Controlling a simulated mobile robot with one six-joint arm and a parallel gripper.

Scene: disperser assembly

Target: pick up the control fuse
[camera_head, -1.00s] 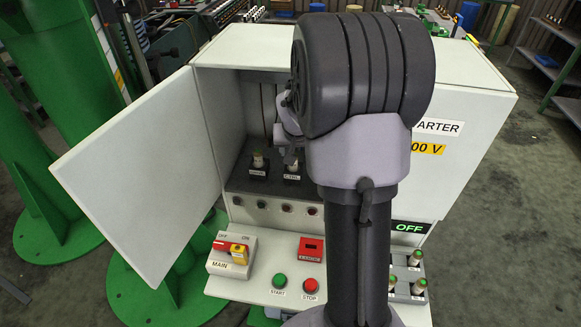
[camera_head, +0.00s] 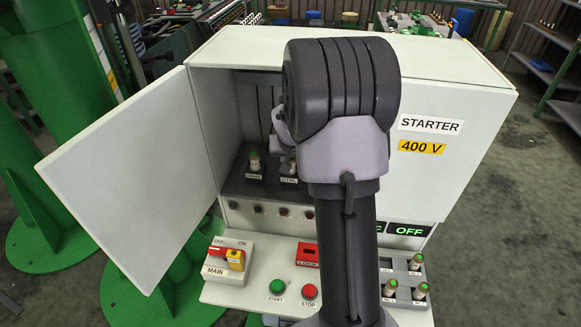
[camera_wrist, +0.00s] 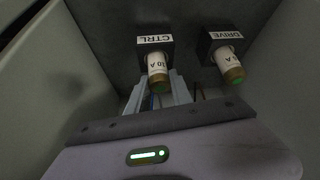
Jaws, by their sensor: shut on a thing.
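In the head view the control fuse (camera_head: 292,166) is partly hidden by my arm, and the fingers are hard to make out there. The drive fuse (camera_wrist: 231,68) stands in the DRIVE socket beside it, apart from my gripper; it also shows in the head view (camera_head: 254,162).
The cabinet door (camera_head: 120,170) stands open at the left. The cabinet's side walls are close around my gripper. Below are the red and yellow main switch (camera_head: 228,258), the start button (camera_head: 277,286) and the stop button (camera_head: 309,291). Several fuses stand in a grey rack (camera_head: 402,293) at the right.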

